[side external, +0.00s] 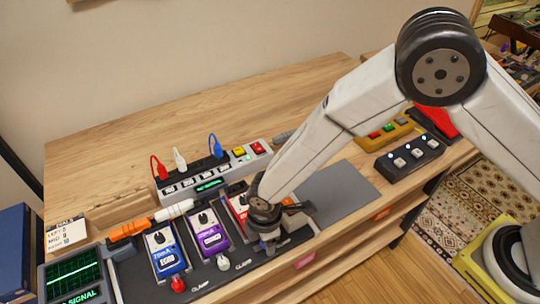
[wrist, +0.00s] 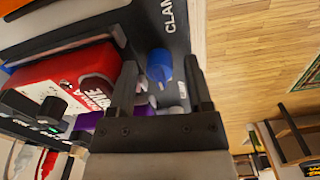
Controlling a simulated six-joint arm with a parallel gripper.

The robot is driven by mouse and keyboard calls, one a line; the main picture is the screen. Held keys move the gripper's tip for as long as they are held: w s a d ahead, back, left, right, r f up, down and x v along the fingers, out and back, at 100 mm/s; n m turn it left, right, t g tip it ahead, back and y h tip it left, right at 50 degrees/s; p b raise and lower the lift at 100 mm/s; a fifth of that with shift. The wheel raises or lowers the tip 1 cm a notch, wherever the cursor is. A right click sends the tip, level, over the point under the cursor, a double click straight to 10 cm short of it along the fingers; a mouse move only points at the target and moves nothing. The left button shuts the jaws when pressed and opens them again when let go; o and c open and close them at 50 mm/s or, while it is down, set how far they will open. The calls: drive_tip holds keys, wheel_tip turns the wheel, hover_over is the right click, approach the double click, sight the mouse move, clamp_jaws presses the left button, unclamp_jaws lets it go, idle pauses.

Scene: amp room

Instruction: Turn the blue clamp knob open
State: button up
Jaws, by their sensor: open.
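The blue clamp knob (wrist: 158,66) shows in the wrist view on the dark pedalboard (wrist: 178,35), near the printed CLAMP lettering. My gripper (wrist: 161,75) is open, with one finger on each side of the knob in the picture. I cannot tell whether either finger touches it. In the side view my gripper (side external: 268,246) is low at the board's front edge, in front of the red pedal (side external: 239,207), and hides the blue knob. A red knob (side external: 178,285) and a white knob (side external: 223,264) sit along the same edge.
A blue pedal (side external: 165,252) and a purple pedal (side external: 208,235) stand left of my gripper. A power strip (side external: 215,175) with plugs is behind. A green-screened scope (side external: 75,280) is at the left. A grey mat (side external: 338,193) to the right is largely clear.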

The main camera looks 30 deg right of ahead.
drive_tip(key=m, duration=0.4)
drive_tip(key=shift+m, duration=0.3)
drive_tip(key=m, duration=0.3)
drive_tip(key=shift+m, duration=0.4)
drive_tip(key=m, duration=0.8)
drive_tip(key=r, duration=0.8)
drive_tip(key=shift+w+d+r, duration=0.1)
drive_tip(key=shift+d, duration=0.1)
drive_tip(key=s+d+r+t, duration=0.1)
drive_tip(key=d+r, duration=0.3)
drive_tip(key=d, duration=0.8)
drive_tip(key=s+d+r+t, duration=0.1)
drive_tip(key=d+r, duration=0.3)
drive_tip(key=d, duration=0.9)
drive_tip(key=shift+s+r, duration=0.4)
drive_tip(key=shift+s, duration=0.1)
